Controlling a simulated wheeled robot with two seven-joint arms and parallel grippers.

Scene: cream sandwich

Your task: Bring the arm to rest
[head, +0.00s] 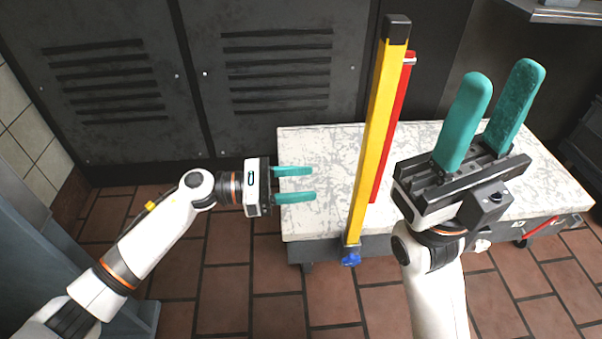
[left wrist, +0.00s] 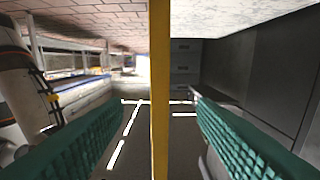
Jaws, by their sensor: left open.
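My left gripper (head: 313,184) reaches in from the left over the left end of a pale table. Its two teal fingers are parallel and apart, with nothing held between them. In the left wrist view the fingers (left wrist: 160,118) stand to either side, and a yellow bar (left wrist: 160,70) runs vertically through the gap, beyond the fingertips. My right gripper (head: 503,84) is raised at the right in the head view, its two teal fingers pointing up and apart with nothing between them.
A tall yellow bar (head: 372,140) with a black cap and a blue foot stands between my grippers. A red bar (head: 392,130) is just behind it. The pale worn tabletop (head: 335,150) looks bare. Dark vented lockers (head: 200,80) stand behind. Brown floor tiles (head: 225,290) are clear in front.

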